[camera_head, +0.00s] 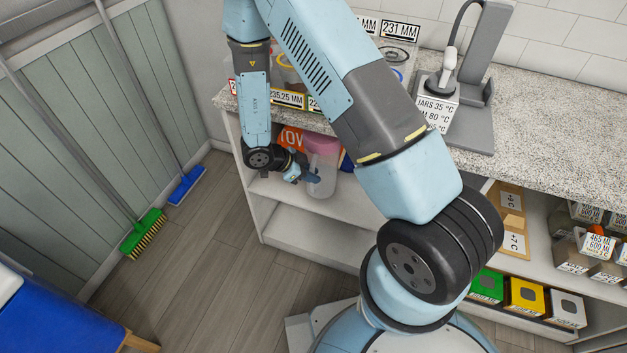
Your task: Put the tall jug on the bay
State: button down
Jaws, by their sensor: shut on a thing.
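The tall jug (325,180) is a translucent container with a pink lid, at the left shelves below the counter. My gripper (308,179) comes from the left and is shut on the jug's side. The jug looks upright, at the upper shelf's opening. I cannot tell whether its base touches the shelf. No bay is labelled in this view; the open left compartment with its upper shelf board (283,196) is the space around the jug. My arm hides the right part of this compartment.
An orange box (291,138) marked "TOW" is behind my gripper. The speckled counter (545,158) above carries labelled items and a grey stand (483,60). Boxes fill the right shelves. The lower left shelf (300,237) looks empty.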

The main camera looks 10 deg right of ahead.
notch_tip(320, 180, down, 3)
jog(key=shift+r, duration=0.1)
jog(key=shift+w+d+f, duration=0.1)
jog(key=shift+w+f, duration=0.1)
jog(key=shift+f, duration=0.25)
jog(key=c, duration=1)
grip_release()
jog(key=v, duration=1.2)
